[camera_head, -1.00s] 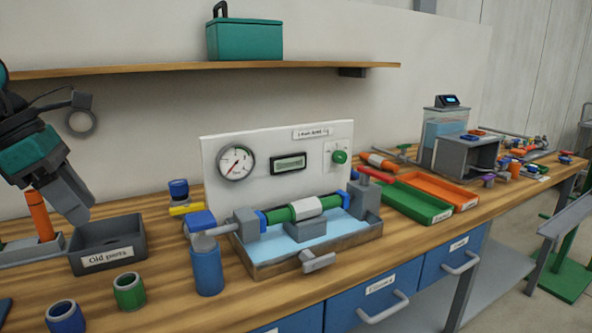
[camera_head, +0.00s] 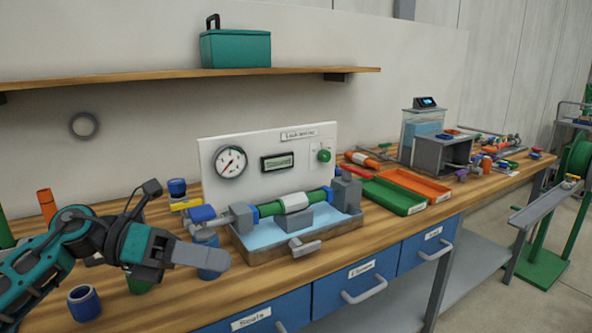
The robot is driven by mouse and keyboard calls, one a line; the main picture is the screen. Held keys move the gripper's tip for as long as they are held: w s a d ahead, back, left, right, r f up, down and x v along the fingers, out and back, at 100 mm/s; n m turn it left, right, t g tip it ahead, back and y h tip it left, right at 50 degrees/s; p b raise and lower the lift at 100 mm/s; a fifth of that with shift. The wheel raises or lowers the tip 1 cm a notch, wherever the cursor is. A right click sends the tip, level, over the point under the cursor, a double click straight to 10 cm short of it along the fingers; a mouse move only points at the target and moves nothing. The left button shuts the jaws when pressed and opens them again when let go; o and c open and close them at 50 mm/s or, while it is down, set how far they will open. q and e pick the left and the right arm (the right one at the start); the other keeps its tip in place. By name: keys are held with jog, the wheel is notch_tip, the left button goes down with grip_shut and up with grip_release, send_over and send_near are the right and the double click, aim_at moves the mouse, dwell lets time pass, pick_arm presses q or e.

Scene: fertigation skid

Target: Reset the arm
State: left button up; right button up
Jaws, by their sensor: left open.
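My left gripper (camera_head: 200,255) shows at the lower left, its arm coming in from the left edge. Its grey fingers point right, in front of the blue cylinder (camera_head: 213,272) at the front left of the test rig. The fingers overlap in this view, and I see nothing held between them. The arm hides most of the grey parts box and part of the green ring (camera_head: 139,285). My right gripper is not in view.
A rig with a gauge panel (camera_head: 267,160) and a green pipe (camera_head: 272,209) over a water tray stands mid-bench. Green (camera_head: 412,208) and orange (camera_head: 443,193) trays lie to its right. A blue ring (camera_head: 84,303) stands near the left front. A shelf (camera_head: 180,75) runs above.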

pick_arm(q)
jog(key=s+a+f+n+t+y+p, duration=0.15)
jog(key=f+n+t+y, duration=0.5)
jog(key=n, duration=1.15)
jog(key=s+a+f+n+t+y+p, duration=0.1)
jog(key=a+f+n+t+y+p, duration=0.15)
jog(key=f+n+t, duration=1.1)
jog(key=s+a+f+n+g+y, duration=0.1)
jog(key=s+f+n+g+y, duration=0.3)
jog(key=s+f+n+g, duration=0.5)
jog(key=s+f+n, duration=0.1)
jog(key=s+n, duration=0.1)
jog(key=s, duration=0.1)
jog(key=shift+s+a+g, duration=0.2)
jog(key=shift+s+g, duration=0.1)
jog(key=shift+g, duration=0.1)
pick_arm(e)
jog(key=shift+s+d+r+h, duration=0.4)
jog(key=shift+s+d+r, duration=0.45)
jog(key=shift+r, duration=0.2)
